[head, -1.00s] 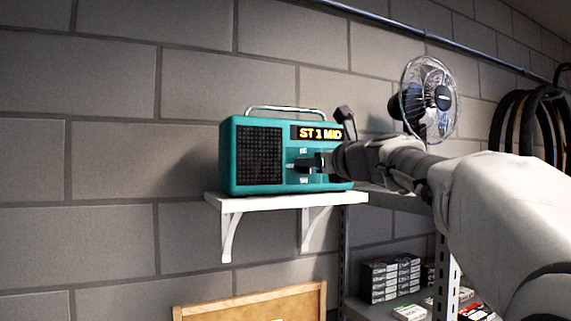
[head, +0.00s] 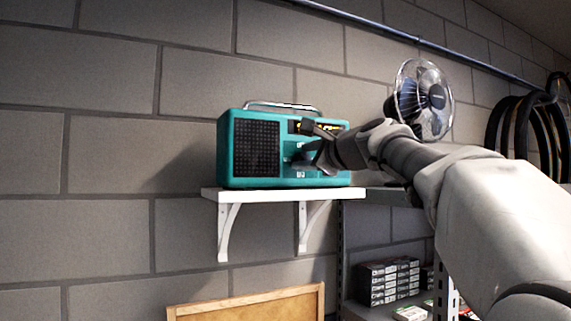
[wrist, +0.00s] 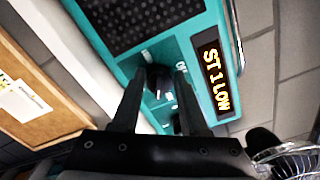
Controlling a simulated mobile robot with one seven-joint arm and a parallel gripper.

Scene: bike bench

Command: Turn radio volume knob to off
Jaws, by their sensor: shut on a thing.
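The teal radio (head: 255,150) stands on a white wall shelf (head: 250,194), its dark speaker grille to the left. Its display (wrist: 213,78) reads "ST 1 LOW" in the wrist view; in the head view my arm partly covers it. My gripper (head: 306,160) reaches the radio's front from the right. In the wrist view its two fingers (wrist: 163,72) are shut on the black volume knob (wrist: 157,76), one on each side. A small white label beside the knob seems to read "ON". Another dark control is partly hidden by the right finger.
A fan (head: 425,97) stands right of the radio, behind my arm. Black tyres (head: 540,125) hang at the far right. Stacked boxes (head: 390,280) sit on a metal rack below. A wood-framed board (head: 245,303) is under the shelf. The wall to the left is clear.

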